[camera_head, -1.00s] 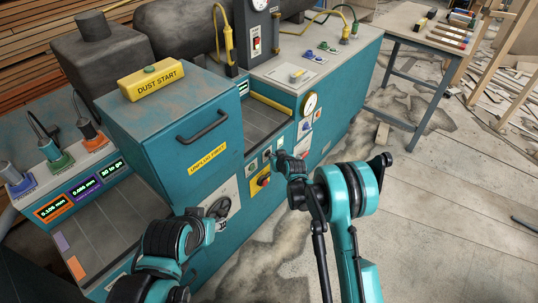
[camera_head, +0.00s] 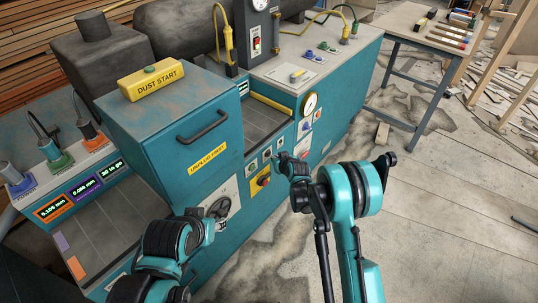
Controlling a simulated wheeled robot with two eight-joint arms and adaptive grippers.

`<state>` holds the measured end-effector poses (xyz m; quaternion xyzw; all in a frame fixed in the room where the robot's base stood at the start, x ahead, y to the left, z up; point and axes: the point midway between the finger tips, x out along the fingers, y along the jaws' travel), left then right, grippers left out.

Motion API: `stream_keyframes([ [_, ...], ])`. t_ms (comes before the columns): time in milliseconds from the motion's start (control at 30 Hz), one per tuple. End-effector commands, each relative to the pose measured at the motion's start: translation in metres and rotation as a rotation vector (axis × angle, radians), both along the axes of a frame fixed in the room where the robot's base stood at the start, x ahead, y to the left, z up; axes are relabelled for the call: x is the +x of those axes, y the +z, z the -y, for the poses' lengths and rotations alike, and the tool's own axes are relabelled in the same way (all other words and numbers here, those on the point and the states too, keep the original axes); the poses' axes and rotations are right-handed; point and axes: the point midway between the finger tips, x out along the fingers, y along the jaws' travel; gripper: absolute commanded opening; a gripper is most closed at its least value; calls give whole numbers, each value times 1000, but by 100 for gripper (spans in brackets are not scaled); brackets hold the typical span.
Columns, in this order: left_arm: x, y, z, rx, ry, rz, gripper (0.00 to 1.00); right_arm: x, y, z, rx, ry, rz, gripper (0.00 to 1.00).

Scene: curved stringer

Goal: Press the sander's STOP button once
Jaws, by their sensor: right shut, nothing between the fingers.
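The sander (camera_head: 240,240) is the large teal machine filling the left and middle. Its front has a row of small square buttons (camera_head: 266,155) and, below them, a red knob on a yellow plate (camera_head: 263,181). Their lettering is too small to read, so I cannot tell which is STOP. My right gripper (camera_head: 283,159) is shut and empty, at the right end of the button row and close to the panel. It hides part of the panel; contact cannot be told. My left gripper (camera_head: 209,229) is low before the handwheel; its fingers cannot be made out.
A black handle (camera_head: 202,126) juts from the cabinet front.

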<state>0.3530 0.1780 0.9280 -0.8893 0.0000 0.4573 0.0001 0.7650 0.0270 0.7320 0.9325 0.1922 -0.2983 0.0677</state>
Motion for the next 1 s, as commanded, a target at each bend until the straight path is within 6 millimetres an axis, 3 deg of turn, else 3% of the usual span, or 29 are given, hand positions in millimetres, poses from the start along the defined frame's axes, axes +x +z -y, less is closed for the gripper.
stream_keyframes([
  [367,0,0,0,0,0,0,40,-2,0,3,-1,-1,0,0],
  [800,0,0,0,0,0,0,40,-26,0,36,-1,-1,0,0],
  [1000,0,0,0,0,0,0,40,-30,0,41,-1,1,0,0],
])
